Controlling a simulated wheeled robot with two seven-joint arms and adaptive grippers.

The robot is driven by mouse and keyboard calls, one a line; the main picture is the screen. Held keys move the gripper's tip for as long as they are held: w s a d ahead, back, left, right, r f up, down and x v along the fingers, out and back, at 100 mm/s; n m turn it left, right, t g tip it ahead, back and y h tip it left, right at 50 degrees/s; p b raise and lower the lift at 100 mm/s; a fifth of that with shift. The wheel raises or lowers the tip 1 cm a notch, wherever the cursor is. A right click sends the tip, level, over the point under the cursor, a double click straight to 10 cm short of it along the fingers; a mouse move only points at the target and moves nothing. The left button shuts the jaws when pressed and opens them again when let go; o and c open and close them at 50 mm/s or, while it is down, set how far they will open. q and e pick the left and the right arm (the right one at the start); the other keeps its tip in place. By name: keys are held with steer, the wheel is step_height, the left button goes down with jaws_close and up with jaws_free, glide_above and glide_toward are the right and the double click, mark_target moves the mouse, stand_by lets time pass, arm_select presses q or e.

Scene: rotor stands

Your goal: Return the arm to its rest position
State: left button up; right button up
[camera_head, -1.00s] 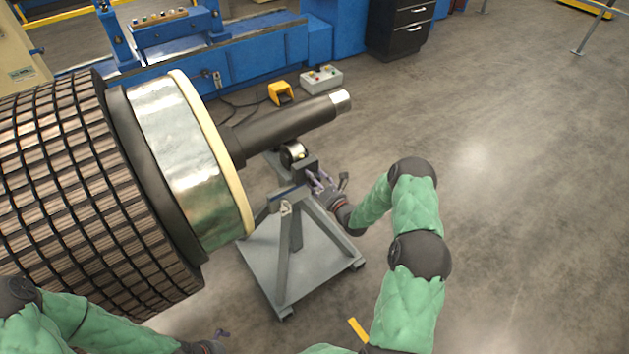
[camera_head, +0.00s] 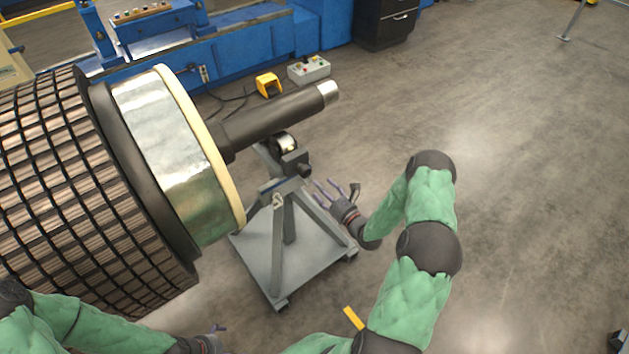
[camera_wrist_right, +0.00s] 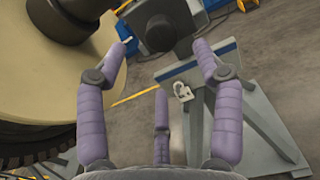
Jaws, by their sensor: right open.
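My right arm (camera_head: 428,235), in green padding, reaches up from the bottom of the head view. My right gripper (camera_head: 328,190) is open and empty, just right of the grey rotor stand (camera_head: 262,262) and apart from it. In the right wrist view its purple fingers (camera_wrist_right: 165,75) are spread, with the stand (camera_wrist_right: 240,125) behind them. My left gripper (camera_head: 218,338) shows only in small part at the bottom edge of the head view, so its opening is unclear. The large rotor (camera_head: 180,150) fills the left, its dark shaft (camera_head: 270,120) pointing right above the stand.
A blue machine (camera_head: 225,60) runs along the back. A yellow foot pedal (camera_head: 268,84) and a grey control box (camera_head: 309,69) lie on the floor before it. A dark drawer cabinet (camera_head: 388,22) stands at the back.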

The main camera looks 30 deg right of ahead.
steer(key=shift+s, duration=0.85)
steer(key=s+a+f+n+g+y+b, duration=0.1)
steer(key=s+a+f+n+g, duration=0.1)
steer(key=a+f+n+g, duration=0.45)
steer(key=s+a+f+n+g+y+b, duration=0.1)
steer(key=s+a+f+n+g, duration=0.15)
steer(key=a+f+n, duration=0.65)
steer(key=s+a+n+g, duration=0.8)
steer(key=s+a+n, duration=0.6)
steer(key=s+n, duration=0.3)
steer(key=shift+s+f+g+y+b, duration=0.3)
steer(key=shift+s+y+b, duration=0.1)
steer(key=shift+s, duration=0.2)
